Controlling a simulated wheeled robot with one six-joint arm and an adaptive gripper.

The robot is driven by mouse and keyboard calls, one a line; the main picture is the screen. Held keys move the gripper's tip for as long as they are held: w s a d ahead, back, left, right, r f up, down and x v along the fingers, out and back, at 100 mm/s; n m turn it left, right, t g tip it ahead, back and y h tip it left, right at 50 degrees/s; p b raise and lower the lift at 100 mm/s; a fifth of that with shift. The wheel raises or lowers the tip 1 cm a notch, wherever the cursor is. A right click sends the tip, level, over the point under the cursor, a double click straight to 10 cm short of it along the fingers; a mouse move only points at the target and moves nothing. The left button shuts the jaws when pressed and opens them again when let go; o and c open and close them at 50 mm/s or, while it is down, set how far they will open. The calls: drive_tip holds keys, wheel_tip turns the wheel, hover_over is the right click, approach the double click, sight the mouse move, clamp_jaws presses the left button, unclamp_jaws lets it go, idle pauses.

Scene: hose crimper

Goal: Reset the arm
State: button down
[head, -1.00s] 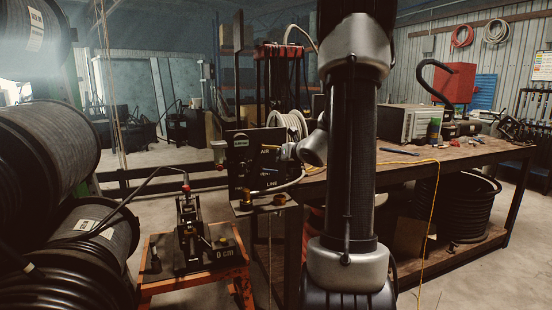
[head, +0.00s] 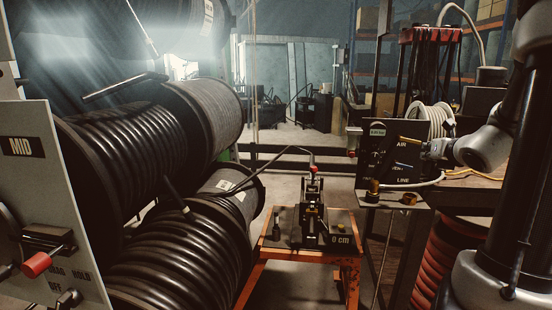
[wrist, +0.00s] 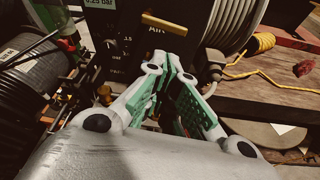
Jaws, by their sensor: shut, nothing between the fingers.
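My gripper (head: 427,148) is at the right in the head view, at the end of my bent arm. It is small there, beside the right edge of the dark air-line panel (head: 376,152); I cannot tell whether it touches it. In the wrist view my gripper's green-padded fingers (wrist: 170,66) come together at the tips with nothing between them. The panel (wrist: 112,22) stands beyond the fingertips there. Most of my upright arm is at the right edge of the head view, partly cut off.
Large black hose reels (head: 125,150) fill the left. A grey panel marked MID (head: 35,180) with a red-knobbed lever stands front left. A black lever device (head: 312,215) sits on an orange stand (head: 262,283). A wooden bench (wrist: 270,95) lies right of my fingers.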

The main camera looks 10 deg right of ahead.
drive_tip(key=s+a+f+n+g+y, duration=0.4)
drive_tip(key=s+a+n, duration=0.45)
drive_tip(key=n, duration=0.35)
drive_tip(key=s+a+f+n+g+y, duration=0.35)
drive_tip(key=s+a+n, duration=0.55)
drive_tip(key=n, duration=0.4)
drive_tip(key=s+a+r+n+g+h, duration=0.1)
drive_tip(key=s+a+r+n+h, duration=0.1)
drive_tip(key=s+n, duration=0.3)
drive_tip(key=s+a+r+n+g+h, duration=0.1)
drive_tip(key=s+r+n, duration=0.4)
drive_tip(key=n, duration=0.5)
drive_tip(key=shift+s+a+r+h, duration=0.25)
drive_tip(key=shift+s+a+h, duration=0.2)
drive_tip(key=shift+h, duration=0.3)
drive_tip(key=shift+d, duration=0.15)
